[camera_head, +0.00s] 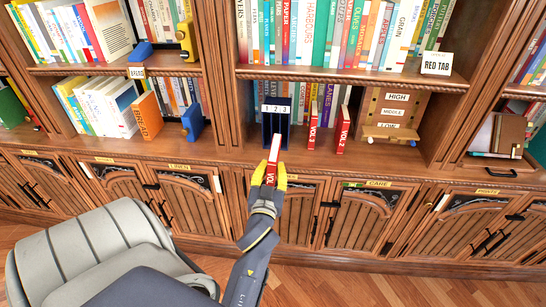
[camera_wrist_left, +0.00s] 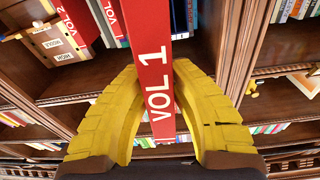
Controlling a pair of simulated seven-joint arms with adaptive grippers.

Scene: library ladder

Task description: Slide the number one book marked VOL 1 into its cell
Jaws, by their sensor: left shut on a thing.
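The red book marked VOL 1 (camera_head: 274,152) is held upright, spine towards me, between the yellow fingers of my left gripper (camera_head: 269,173). The fingers press on both sides of the VOL 1 book, also seen large in the left wrist view (camera_wrist_left: 152,70). The dark blue holder marked 1 2 3 (camera_head: 276,110) stands on the shelf just behind the book. The book's far end overlaps the holder's lower front in the head view; I cannot tell whether it has entered a cell. My right gripper is not in view.
Two other red volumes, one with a partly unreadable number (camera_head: 312,130) and VOL 2 (camera_head: 342,133), stand right of the holder. A wooden HIGH/MIDDLE/LOW stand (camera_head: 391,113) is farther right. An orange BREAD book (camera_head: 148,117) is left. A grey chair (camera_head: 85,245) stands at lower left.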

